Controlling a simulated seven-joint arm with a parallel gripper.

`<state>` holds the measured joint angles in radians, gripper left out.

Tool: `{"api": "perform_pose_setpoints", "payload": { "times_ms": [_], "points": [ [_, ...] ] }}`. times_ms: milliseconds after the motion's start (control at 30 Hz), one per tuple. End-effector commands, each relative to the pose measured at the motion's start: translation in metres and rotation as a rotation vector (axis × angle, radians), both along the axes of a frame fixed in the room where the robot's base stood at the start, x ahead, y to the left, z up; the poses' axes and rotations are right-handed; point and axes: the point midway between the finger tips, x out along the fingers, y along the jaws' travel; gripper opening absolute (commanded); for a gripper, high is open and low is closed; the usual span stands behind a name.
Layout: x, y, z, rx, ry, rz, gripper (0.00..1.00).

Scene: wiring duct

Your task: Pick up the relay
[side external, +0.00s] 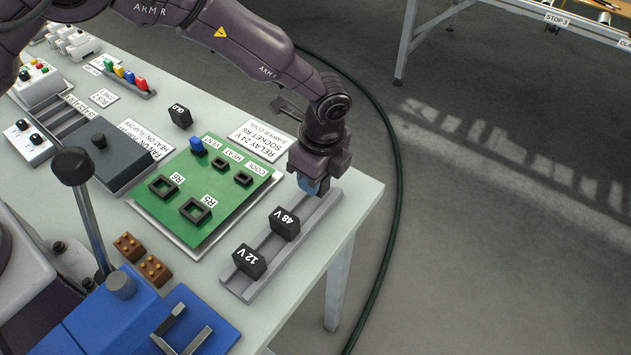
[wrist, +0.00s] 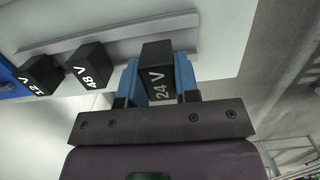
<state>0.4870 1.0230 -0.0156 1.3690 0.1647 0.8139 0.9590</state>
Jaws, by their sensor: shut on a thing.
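The black relay marked 24 V (wrist: 158,72) is between the blue fingers of my gripper (wrist: 157,78) in the wrist view. My gripper is shut on it. In the side view my gripper (side external: 313,184) is over the far end of the grey rail (side external: 262,279), and its body hides the relay there. I cannot tell whether the relay still touches the rail. Two other black relays sit on the rail, marked 48 V (side external: 285,223) and 12 V (side external: 249,261). They also show left of my gripper in the wrist view, 48 V (wrist: 90,66) and 12 V (wrist: 42,76).
A green board (side external: 217,213) with sockets marked R6 (side external: 163,187) and R5 (side external: 196,210) lies left of the rail. A label card (side external: 262,142) lies behind it. A black block marked OLD (side external: 180,118) stands beyond. The table's right edge is close to my gripper.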

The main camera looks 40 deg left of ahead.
Motion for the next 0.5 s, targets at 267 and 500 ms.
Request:
{"api": "perform_pose_setpoints", "payload": {
  "times_ms": [267, 500],
  "points": [
    [-0.037, 0.019, 0.055, -0.001, -0.002, 0.002, 0.06],
    [-0.08, 0.04, 0.082, 0.0, -0.001, 0.001, 0.06]
  ]
}}
